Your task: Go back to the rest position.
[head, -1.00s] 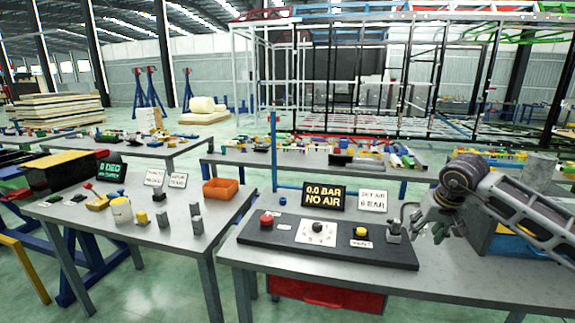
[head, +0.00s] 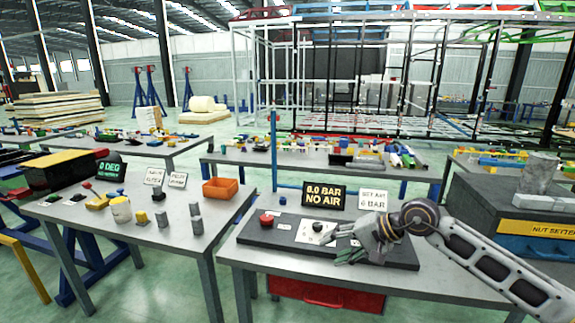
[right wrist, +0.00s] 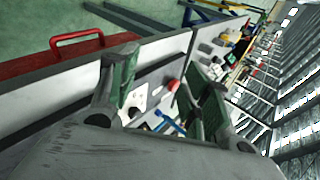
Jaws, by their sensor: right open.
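My right gripper (head: 345,244) is open and empty, pointing left, over the right part of the black control panel (head: 262,235) on the near right table. In the right wrist view its two green-padded fingers (right wrist: 165,92) stand apart with nothing between them but the panel beyond. The panel has a red button (head: 266,219) and a white dial plate with a black knob (head: 317,227). My gripper hides the panel's yellow button and right-end fitting in the head view. I cannot tell whether the gripper touches the panel. My left gripper is not in view.
A dark box with an orange label (head: 478,213) stands at right. A red drawer (head: 325,296) hangs under the table. The left table (head: 150,231) holds blocks and an orange bin (head: 220,188).

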